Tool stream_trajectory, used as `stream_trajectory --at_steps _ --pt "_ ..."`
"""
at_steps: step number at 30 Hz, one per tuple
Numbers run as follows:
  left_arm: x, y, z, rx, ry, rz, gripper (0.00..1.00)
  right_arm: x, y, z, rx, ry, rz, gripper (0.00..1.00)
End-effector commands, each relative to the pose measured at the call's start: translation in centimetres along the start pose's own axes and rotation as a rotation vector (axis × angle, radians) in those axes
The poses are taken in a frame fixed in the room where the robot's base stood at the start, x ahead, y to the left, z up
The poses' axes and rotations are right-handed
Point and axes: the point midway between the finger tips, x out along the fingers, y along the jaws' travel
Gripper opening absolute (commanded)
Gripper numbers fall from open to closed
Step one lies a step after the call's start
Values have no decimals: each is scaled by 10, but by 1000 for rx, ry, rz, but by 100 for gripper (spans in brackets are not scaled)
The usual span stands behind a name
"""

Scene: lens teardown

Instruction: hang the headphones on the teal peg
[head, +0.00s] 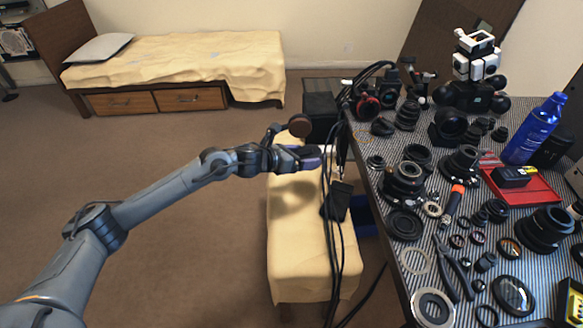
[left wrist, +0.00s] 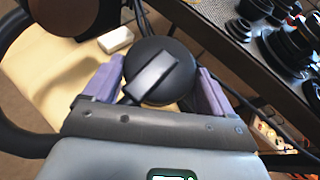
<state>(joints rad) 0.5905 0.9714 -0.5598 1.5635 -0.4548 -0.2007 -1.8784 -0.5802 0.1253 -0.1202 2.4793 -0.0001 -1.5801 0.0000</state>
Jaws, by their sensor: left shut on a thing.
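My left gripper (head: 312,157) reaches in from the left, above the cream-covered bench and beside the table's left edge. In the left wrist view its purple fingers (left wrist: 158,92) stand on both sides of a round black ear cup of the headphones (left wrist: 150,72), which they hold. A black curved band shows at the left of that view. In the head view a brown round ear pad of the headphones (head: 300,125) shows just above the gripper; the rest is largely hidden by the hand. I cannot make out the teal peg. My right gripper is not in view.
The striped table (head: 385,215) at right is crowded with lenses, pliers (head: 453,267) and a blue bottle (head: 533,130). Black cables (head: 332,255) hang along its left edge, close to my gripper. A black box (head: 320,108) stands behind. The carpet at left is clear.

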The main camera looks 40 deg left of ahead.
Motion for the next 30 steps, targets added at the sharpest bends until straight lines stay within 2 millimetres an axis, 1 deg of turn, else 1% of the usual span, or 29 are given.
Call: stream_trajectory --at_steps 10,14,20,30 --pt "0 0 2 1 -3 0 44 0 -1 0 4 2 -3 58" --pt "2 0 -3 1 -2 0 44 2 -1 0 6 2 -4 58" --pt "10 3 -23 0 -1 0 44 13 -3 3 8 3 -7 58" --pt "32 10 -74 0 -2 -1 44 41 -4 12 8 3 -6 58"
